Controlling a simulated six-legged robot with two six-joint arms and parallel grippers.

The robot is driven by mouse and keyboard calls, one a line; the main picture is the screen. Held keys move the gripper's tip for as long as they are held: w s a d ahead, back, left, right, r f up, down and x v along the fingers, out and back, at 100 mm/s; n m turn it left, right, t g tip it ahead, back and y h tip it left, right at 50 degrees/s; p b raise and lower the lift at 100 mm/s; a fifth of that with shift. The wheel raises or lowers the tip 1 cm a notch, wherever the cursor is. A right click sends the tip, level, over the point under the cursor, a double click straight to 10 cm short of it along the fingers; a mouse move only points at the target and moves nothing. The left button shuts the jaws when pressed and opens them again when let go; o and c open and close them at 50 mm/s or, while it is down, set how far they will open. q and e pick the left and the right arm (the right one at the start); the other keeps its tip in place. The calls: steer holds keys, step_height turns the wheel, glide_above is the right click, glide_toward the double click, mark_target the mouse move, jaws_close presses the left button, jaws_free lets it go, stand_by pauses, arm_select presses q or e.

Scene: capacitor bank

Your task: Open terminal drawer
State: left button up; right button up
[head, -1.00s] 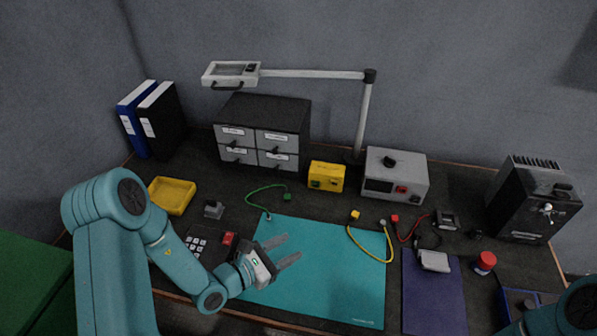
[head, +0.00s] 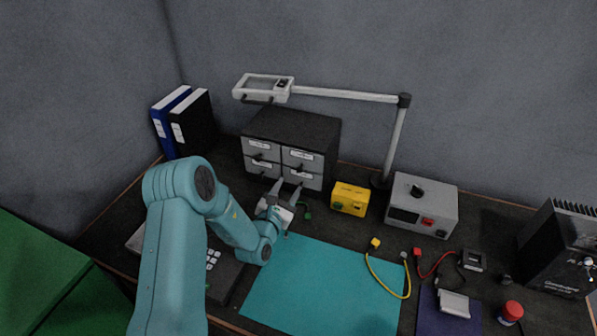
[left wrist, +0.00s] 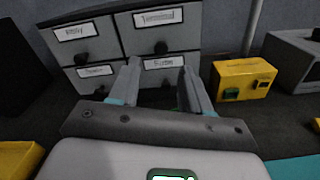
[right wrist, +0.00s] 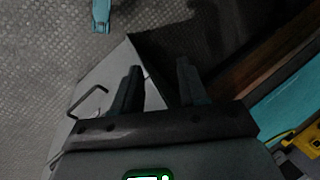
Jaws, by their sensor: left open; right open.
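The grey drawer cabinet (head: 322,132) stands at the back of the bench with two columns of drawers. The drawer labelled Terminal (left wrist: 186,36) is the upper right one, and it looks shut; it also shows in the head view (head: 300,160). Its dark knob (left wrist: 162,47) is visible. My left gripper (head: 288,187) is open and empty, in front of the lower drawers; its fingers (left wrist: 158,68) point at the cabinet, below the Terminal knob. My right gripper (right wrist: 160,68) is open and empty, seen only in the right wrist view, away from the cabinet.
A yellow box (head: 350,199) stands right of the cabinet, beside a grey instrument (head: 423,204). A lamp arm (head: 340,94) reaches above the cabinet. Binders (head: 191,125) stand to the left. The teal mat (head: 318,290) in front is clear.

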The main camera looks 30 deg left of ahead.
mark_target(299, 170)
arm_select(q)
steer(key=x, duration=0.7)
steer(key=shift+w+d, duration=0.15)
steer(key=shift+f, duration=0.1)
jaws_close()
